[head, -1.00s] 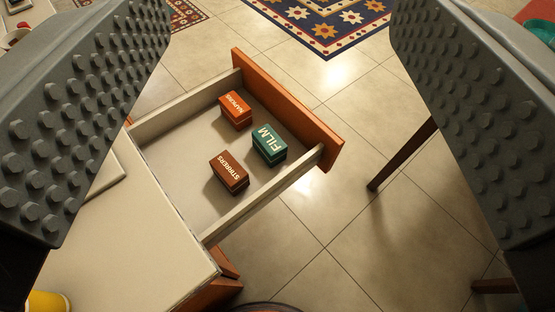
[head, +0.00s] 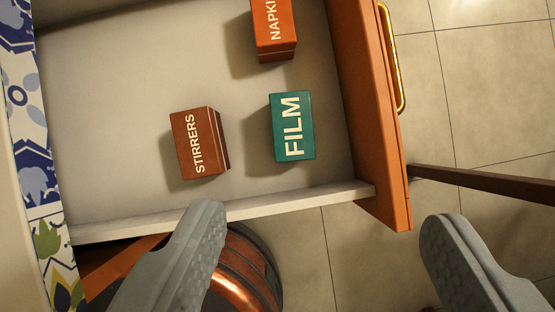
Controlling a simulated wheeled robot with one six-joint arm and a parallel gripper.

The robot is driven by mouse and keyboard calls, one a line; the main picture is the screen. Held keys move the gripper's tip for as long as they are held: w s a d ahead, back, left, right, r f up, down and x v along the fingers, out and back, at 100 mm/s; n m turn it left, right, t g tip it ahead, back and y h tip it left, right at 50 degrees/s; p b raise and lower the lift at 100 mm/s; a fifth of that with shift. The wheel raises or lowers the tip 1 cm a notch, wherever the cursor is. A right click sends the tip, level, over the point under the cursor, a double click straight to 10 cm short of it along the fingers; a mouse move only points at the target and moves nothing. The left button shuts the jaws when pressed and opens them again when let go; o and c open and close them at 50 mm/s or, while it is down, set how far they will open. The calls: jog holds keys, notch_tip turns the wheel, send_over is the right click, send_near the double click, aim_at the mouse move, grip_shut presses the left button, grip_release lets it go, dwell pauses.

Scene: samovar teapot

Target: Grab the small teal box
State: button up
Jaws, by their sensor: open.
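The small teal box (head: 292,127), lettered FILM, lies in the open drawer (head: 110,110), close to the orange drawer front (head: 374,120). A brown box (head: 199,143) lettered STIRRERS lies to its left, with a gap between them. An orange-brown box (head: 273,30) lies above it in the picture, partly cut off by the top edge. My gripper (head: 325,225) is open and empty. Its two grey fingers are wide apart at the bottom of the picture, below the teal box, and touch none of the boxes.
A brass handle (head: 392,60) is on the drawer front. A dark wooden leg (head: 480,182) is at the right. A rounded copper-and-dark object (head: 245,270) is below the drawer. Tiled floor lies to the right.

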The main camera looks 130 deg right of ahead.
aim_at(293, 127)
jog(key=w+f, duration=0.1)
jog(key=f, duration=0.4)
jog(key=w+a+f+g, duration=0.1)
jog(key=w+f, duration=0.1)
jog(key=f, duration=0.4)
jog(key=w+f+n+g, duration=0.1)
jog(key=w+f, duration=0.1)
jog(key=f, duration=0.3)
jog(key=shift+w+a+f+y, duration=0.1)
jog(key=shift+a+f+y, duration=0.2)
jog(key=shift+f, duration=0.1)
jog(key=shift+s+x, duration=0.1)
jog(key=shift+x, duration=1.15)
jog(key=shift+s+x, duration=0.15)
jog(key=shift+x, duration=1.15)
jog(key=shift+c, duration=0.4)
jog(key=c, duration=1)
